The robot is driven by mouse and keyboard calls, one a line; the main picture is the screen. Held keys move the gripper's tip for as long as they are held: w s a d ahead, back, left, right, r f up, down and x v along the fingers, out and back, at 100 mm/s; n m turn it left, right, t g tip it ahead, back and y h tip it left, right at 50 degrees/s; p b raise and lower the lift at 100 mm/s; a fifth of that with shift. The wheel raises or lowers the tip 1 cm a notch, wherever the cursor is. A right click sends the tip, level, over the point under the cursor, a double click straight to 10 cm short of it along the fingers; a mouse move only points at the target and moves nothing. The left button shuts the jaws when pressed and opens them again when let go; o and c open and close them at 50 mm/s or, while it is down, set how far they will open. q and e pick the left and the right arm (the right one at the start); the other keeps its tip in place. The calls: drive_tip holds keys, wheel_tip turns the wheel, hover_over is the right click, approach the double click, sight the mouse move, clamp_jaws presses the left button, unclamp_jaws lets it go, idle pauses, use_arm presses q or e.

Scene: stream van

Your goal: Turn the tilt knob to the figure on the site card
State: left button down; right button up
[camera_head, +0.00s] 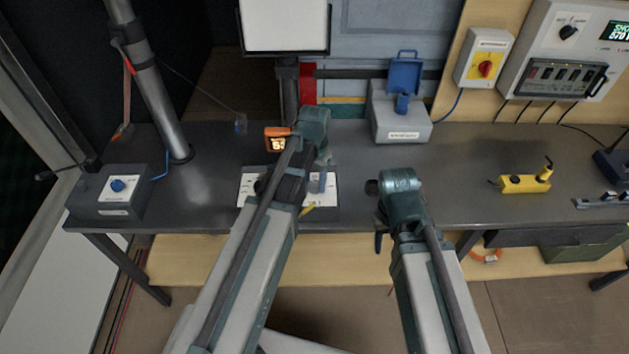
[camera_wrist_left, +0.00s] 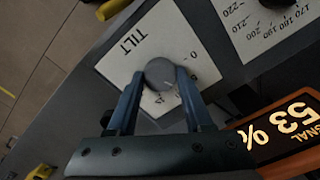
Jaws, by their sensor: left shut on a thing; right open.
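The tilt knob (camera_wrist_left: 159,66) is a round grey knob on a white plate marked TILT (camera_wrist_left: 122,62). My left gripper (camera_wrist_left: 161,76) is shut on the knob, with one blue finger on each side. A 0 shows at the scale's right end; the other figures are partly hidden by the fingers and knob, and I cannot read the setting. In the head view my left arm covers much of the control panel (camera_head: 331,207). My right gripper (camera_head: 378,241) is open, right of the panel near the bench's front edge. I cannot make out a site card.
An orange meter (camera_head: 277,139) beside the panel reads 53 % in the left wrist view (camera_wrist_left: 283,132). A second dial plate (camera_wrist_left: 265,22) adjoins the TILT plate. A knob box (camera_head: 107,192), a grey-blue box (camera_head: 400,123) and a yellow device (camera_head: 524,184) stand on the bench (camera_head: 465,165).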

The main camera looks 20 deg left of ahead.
sight(314, 184)
use_arm(q)
drive_tip(key=n, duration=0.5)
drive_tip(key=shift+n, duration=0.3)
drive_tip(key=n, duration=0.5)
drive_tip(key=shift+n, duration=0.5)
drive_tip(key=shift+c, duration=1.5)
unclamp_jaws()
drive_tip(key=shift+r, duration=0.1)
wheel_tip(314, 184, up, 14)
drive_tip(key=p, duration=1.3)
drive_tip(key=shift+f+p, duration=0.2)
drive_tip(key=shift+p, duration=0.2)
